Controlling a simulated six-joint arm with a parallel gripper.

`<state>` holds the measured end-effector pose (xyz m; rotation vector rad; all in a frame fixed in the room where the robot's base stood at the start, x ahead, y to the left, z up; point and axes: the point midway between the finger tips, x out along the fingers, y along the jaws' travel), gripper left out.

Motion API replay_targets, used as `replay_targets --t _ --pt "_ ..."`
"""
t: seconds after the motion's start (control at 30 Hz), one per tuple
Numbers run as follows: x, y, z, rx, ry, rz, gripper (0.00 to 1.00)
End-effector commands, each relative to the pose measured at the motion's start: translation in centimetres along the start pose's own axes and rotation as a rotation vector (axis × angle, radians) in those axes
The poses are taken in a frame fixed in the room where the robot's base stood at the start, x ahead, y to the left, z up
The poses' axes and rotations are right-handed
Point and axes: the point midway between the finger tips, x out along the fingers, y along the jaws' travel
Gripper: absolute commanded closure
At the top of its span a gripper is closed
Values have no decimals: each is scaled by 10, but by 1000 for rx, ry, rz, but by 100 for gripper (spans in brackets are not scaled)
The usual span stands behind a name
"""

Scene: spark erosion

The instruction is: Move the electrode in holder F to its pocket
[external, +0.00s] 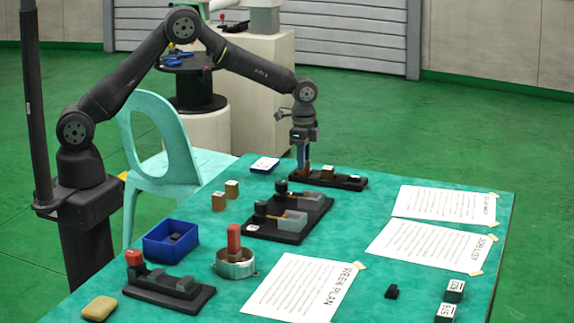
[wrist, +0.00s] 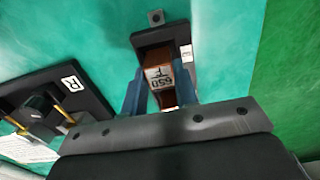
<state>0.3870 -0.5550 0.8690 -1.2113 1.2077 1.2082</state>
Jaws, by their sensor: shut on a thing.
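My gripper (external: 303,170) points down at the left end of a black holder base (external: 343,183) at the far edge of the table. In the wrist view its two blue fingers (wrist: 160,92) are closed on the sides of a brown electrode (wrist: 158,59). A pale label reading F and 650, upside down, is on the electrode. The black base (wrist: 152,37) lies below and beyond it. I cannot tell whether the electrode is seated or lifted slightly. No pocket is clearly identifiable.

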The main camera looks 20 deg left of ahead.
Motion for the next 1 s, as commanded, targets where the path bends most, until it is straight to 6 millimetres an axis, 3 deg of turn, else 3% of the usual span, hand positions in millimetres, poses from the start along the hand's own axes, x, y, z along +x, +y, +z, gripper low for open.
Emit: replay_targets --t 0.9,0.93,1.0 --pt "8 0 0 0 1 0 100" --pt "8 0 0 0 1 0 71" --pt "8 0 0 0 1 -1 57"
